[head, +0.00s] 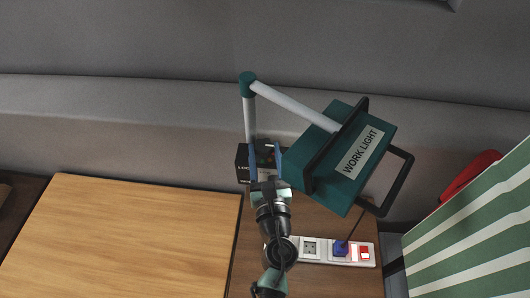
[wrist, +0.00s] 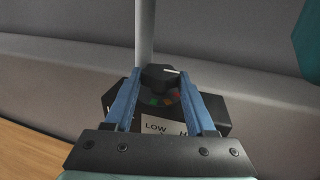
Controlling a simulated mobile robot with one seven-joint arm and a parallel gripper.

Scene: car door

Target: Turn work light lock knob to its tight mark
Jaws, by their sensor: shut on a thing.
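The work light (head: 310,167) is a teal box on a jointed grey arm, with a "WORK LIGHT" label. At the foot of its post is a black lock box (head: 243,166) with partly hidden lettering. In the wrist view a black lock knob (wrist: 159,80) stands on this box, with a white pointer line toward its right side. Small green and red-orange marks show below the knob; which one is the tight mark cannot be read. My gripper (wrist: 160,74) has its blue fingers on both sides of the knob and is shut on it. In the head view my gripper (head: 266,160) partly covers the box.
A white power strip (head: 310,249) with a blue plug and a red switch lies at the front right. A wooden board (head: 130,235) is at left, and a green-striped surface (head: 480,230) at right.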

